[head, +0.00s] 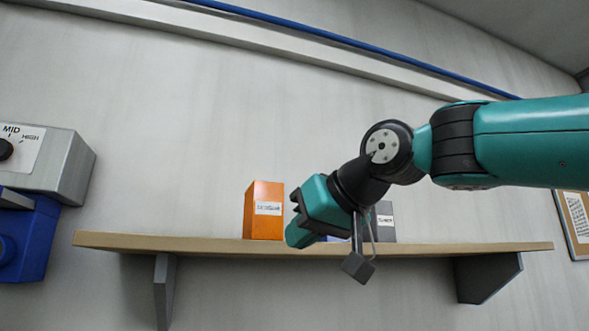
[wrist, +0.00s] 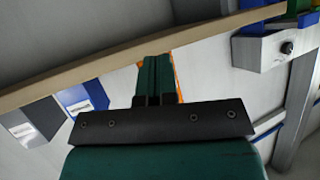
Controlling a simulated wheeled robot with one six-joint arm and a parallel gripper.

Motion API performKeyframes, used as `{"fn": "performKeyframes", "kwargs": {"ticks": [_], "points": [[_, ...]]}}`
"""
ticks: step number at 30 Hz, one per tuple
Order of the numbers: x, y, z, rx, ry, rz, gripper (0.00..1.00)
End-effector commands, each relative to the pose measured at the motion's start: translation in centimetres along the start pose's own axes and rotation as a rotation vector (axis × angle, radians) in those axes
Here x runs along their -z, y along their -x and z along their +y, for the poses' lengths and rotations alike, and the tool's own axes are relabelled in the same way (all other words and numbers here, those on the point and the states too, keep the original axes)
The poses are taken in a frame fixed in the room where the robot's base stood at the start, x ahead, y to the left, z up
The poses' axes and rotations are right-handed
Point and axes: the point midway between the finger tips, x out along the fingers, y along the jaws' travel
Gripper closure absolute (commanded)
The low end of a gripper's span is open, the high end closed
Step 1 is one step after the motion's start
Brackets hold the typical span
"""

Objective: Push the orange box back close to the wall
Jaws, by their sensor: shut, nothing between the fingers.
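The orange box (head: 264,212) stands upright on the wooden wall shelf (head: 115,241), left of the shelf's middle, with a white label on its front. My gripper (head: 297,236) is just right of the box in the head view, with its teal fingers shut and empty. In the wrist view the shut fingers (wrist: 154,78) hide most of the orange box (wrist: 175,68); only orange slivers show past them. I cannot tell whether the fingers touch the box. The gap between the box and the wall (head: 180,130) is not clear.
A grey box (head: 385,224) stands right of my gripper on the shelf, and a blue box (wrist: 84,99) shows between it and the fingers in the wrist view. A grey unit with a knob (head: 50,160) is at far left. The shelf's left end is clear.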

Motion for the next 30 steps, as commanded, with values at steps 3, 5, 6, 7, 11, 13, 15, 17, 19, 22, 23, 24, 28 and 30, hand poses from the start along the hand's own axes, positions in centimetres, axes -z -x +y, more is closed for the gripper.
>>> {"fn": "performKeyframes", "kwargs": {"ticks": [3, 5, 6, 7, 11, 13, 15, 17, 19, 22, 23, 24, 28, 30], "points": [[5.8, 2.0, -1.0, 0.006, 0.001, 0.092, 1.00], [7.3, 2.5, -1.3, 0.008, -0.001, 0.121, 1.00], [7.9, 2.8, -1.4, 0.009, -0.002, 0.135, 1.00], [8.2, 2.8, -1.4, 0.009, -0.002, 0.143, 1.00], [8.5, 1.7, -1.1, 0.009, -0.003, 0.153, 1.00], [8.3, 0.7, -0.6, 0.009, -0.003, 0.153, 1.00], [8.3, -0.3, -0.2, 0.009, -0.002, 0.154, 1.00], [8.2, -1.1, 0.1, 0.008, -0.002, 0.153, 1.00], [8.2, -1.7, 0.3, 0.009, -0.002, 0.154, 1.00], [8.1, -2.2, 0.5, 0.009, -0.001, 0.154, 1.00], [8.1, -2.3, 0.6, 0.009, -0.001, 0.155, 1.00], [8.1, -2.4, 0.6, 0.009, -0.001, 0.155, 1.00], [8.1, -2.3, 0.6, 0.009, -0.001, 0.155, 1.00], [8.1, -2.3, 0.5, 0.009, -0.001, 0.155, 1.00]]}}
